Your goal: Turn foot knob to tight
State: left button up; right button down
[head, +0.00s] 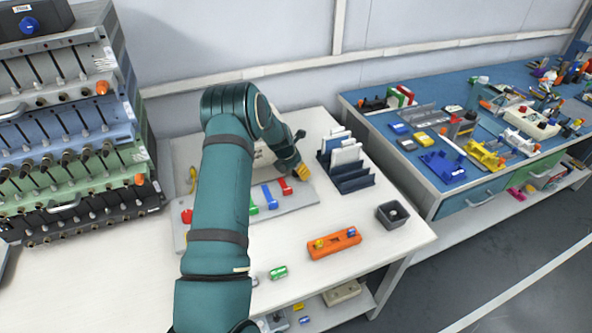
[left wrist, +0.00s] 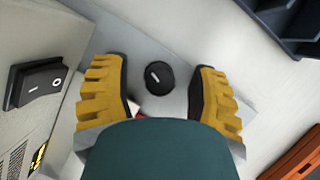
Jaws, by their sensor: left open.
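The foot knob (left wrist: 159,77) is a small round black knob with a short slanted white mark, on a pale grey surface. In the left wrist view it sits between the two yellow fingers of my left gripper (left wrist: 162,90), with a gap on each side. My left gripper is open and empty. In the head view my left gripper (head: 302,172) is over the far right part of the grey plate (head: 300,195), and I cannot make out the knob there. My right gripper is not in view.
A black rocker switch (left wrist: 38,83) is on the pale housing left of the knob. A dark slotted rack (head: 350,182) with white cards stands close to the right of my gripper. An orange holder (head: 334,243) and a dark square cup (head: 393,216) are nearer the front.

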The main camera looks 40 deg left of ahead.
pick_arm(q)
jog(key=shift+c, duration=0.4)
grip_shut()
jog(key=shift+m, duration=0.3)
jog(key=shift+m+h+b, duration=0.3)
jog(key=shift+m+h, duration=0.2)
jog(key=shift+m, duration=0.4)
jog(key=m+h, duration=0.1)
jog(key=m, duration=0.2)
jog(key=shift+m+g, duration=0.4)
jog(key=m+g+h, duration=0.1)
jog(key=m, duration=0.2)
jog(key=m+b, duration=0.1)
jog(key=m, duration=0.1)
jog(key=shift+m+g+h, duration=0.4)
jog(key=shift+d, duration=0.1)
